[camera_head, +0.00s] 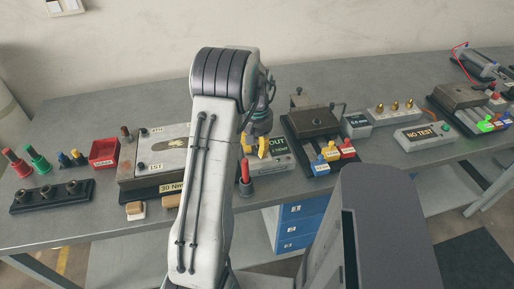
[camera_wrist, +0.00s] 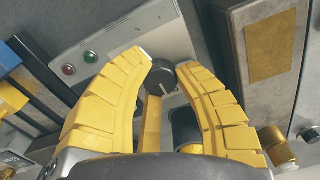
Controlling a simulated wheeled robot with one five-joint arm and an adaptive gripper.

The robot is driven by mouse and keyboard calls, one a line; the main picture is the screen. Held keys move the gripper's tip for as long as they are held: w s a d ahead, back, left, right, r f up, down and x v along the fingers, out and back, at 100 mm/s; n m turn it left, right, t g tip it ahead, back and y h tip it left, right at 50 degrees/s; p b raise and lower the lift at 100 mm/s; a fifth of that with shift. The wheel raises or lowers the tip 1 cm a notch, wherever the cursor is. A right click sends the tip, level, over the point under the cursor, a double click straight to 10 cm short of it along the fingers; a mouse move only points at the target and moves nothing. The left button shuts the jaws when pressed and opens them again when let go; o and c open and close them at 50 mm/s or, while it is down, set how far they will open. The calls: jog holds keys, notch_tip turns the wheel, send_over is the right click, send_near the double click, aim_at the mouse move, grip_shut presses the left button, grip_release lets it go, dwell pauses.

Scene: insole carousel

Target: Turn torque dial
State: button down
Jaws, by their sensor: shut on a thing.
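The torque dial (camera_wrist: 161,78) is a dark round knob with a pale pointer mark. It sits on a light grey control box (camera_wrist: 122,42), which also shows in the head view (camera_head: 283,164) with a green-lettered display. My gripper (camera_wrist: 165,70) has its yellow fingertips closed on either side of the dial. In the head view my gripper (camera_head: 256,147) is in front of the box, and the dial is hidden there.
A red (camera_wrist: 68,70) and a green button (camera_wrist: 90,56) sit on the box beside the dial. A red-handled tool (camera_head: 245,172) stands close by. A dark fixture (camera_head: 313,123) with coloured blocks is to the right, a plated fixture (camera_head: 163,158) to the left.

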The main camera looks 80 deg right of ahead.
aim_at(257, 148)
jog(key=shift+a+f, duration=0.15)
jog(key=c, duration=0.9)
grip_release()
jog(key=shift+d+r, duration=0.2)
jog(key=shift+r, duration=0.5)
notch_tip(257, 148, up, 11)
jog(key=shift+a+f, duration=0.1)
